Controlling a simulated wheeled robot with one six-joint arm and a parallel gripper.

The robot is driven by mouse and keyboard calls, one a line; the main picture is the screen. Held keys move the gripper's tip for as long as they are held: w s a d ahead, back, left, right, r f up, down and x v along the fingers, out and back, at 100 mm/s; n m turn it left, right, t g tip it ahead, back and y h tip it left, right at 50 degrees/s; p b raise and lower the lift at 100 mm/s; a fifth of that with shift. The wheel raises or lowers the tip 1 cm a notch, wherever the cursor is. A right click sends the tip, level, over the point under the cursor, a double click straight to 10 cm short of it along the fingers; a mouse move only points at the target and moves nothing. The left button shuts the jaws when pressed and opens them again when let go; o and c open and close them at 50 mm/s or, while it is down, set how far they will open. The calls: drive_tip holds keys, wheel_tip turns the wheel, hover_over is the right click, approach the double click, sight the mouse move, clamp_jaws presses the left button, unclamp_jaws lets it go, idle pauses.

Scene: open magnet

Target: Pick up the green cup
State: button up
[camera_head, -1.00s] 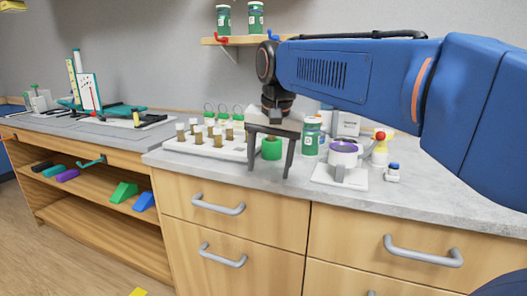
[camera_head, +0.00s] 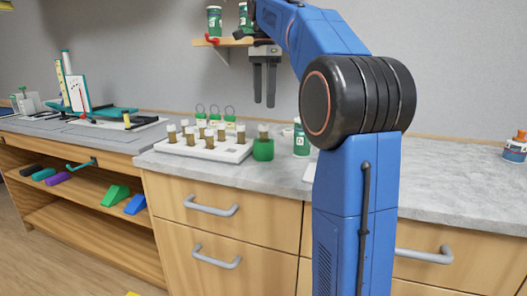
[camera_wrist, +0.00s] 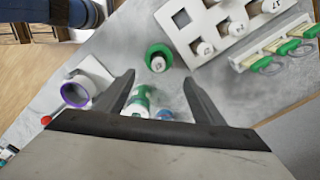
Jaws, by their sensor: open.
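The green cup (camera_head: 263,150) stands upright on the grey counter, just right of the white vial rack (camera_head: 205,149). A capped brown vial (camera_head: 263,131) stands in it. In the wrist view the cup (camera_wrist: 151,52) is seen from above, with the vial's cap inside its rim. My gripper (camera_head: 264,103) is open and empty, pointing down, clearly above the cup. In the wrist view the fingers of my gripper (camera_wrist: 158,80) are spread, and the cup appears beyond and between their tips.
A green-labelled bottle (camera_head: 301,140) stands close right of the cup. The purple-rimmed white cup (camera_wrist: 76,93) shows in the wrist view. Clips with green parts (camera_wrist: 288,46) are beside the rack. A wall shelf (camera_head: 232,41) with bottles is near my gripper. My arm hides part of the counter.

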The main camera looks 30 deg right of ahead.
sight(264, 125)
wheel_tip(264, 125, down, 12)
drive_tip(key=shift+r, duration=0.1)
drive_tip(key=shift+s+a+f, duration=0.1)
drive_tip(key=shift+f, duration=1.25)
drive_tip(key=shift+s+a+f, duration=0.1)
drive_tip(key=shift+f, duration=1.25)
drive_tip(key=c, duration=1)
drive_tip(key=shift+o, duration=0.2)
drive_tip(key=shift+r, duration=0.1)
